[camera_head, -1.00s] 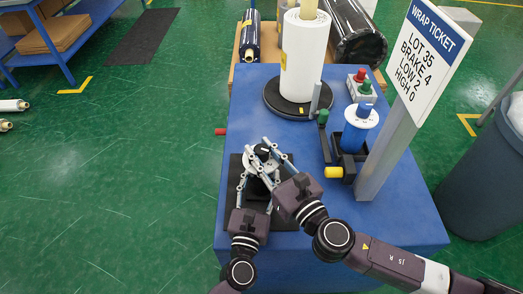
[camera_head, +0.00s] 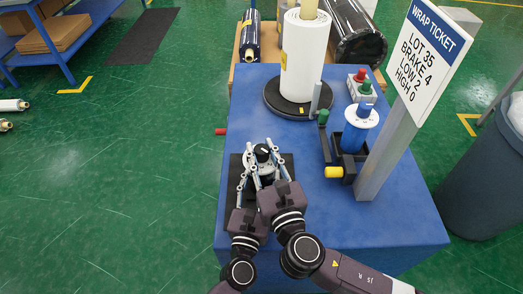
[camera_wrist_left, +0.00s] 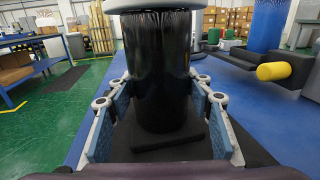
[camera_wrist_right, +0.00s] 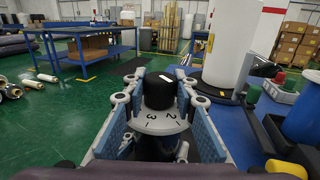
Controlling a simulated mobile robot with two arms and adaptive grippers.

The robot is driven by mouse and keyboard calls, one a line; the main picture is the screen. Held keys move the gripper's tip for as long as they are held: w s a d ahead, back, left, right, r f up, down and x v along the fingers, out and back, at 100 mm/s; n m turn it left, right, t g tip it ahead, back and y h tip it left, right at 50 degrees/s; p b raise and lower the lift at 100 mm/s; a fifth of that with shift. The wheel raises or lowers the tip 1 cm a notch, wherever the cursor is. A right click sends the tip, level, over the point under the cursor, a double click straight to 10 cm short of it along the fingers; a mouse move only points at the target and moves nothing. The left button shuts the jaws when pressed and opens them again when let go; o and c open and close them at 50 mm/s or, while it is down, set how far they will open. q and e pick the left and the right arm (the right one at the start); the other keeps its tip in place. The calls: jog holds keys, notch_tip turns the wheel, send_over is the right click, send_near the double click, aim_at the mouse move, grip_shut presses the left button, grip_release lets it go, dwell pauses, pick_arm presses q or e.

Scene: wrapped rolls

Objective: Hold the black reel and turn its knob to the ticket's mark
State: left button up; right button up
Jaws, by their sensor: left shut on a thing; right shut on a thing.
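The black reel (camera_wrist_left: 160,75) stands upright on a dark base plate (camera_head: 285,195) at the bench's near left. My left gripper (camera_head: 247,172) is shut around its sides. A black knob (camera_wrist_right: 158,92) with a white mark tops the reel, above a pale dial (camera_wrist_right: 160,122) where 2 and 3 show; other numbers are hidden. My right gripper (camera_head: 265,152) is shut on the knob from above, one finger on each side. The ticket (camera_head: 427,48) reads LOT 35, BRAKE 4, LOW 2, HIGH 0. I cannot tell which number the white mark meets.
The ticket's grey post (camera_head: 385,160) stands right of the grippers on the blue bench (camera_head: 310,215). A blue roll device with a yellow end (camera_head: 334,172) is beside it. A white roll (camera_head: 304,55) stands on a black turntable at the back. A grey bin (camera_head: 490,190) is at right.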

jog(key=o, duration=1.2)
jog(key=v, duration=1.2)
jog(key=shift+s, duration=0.1)
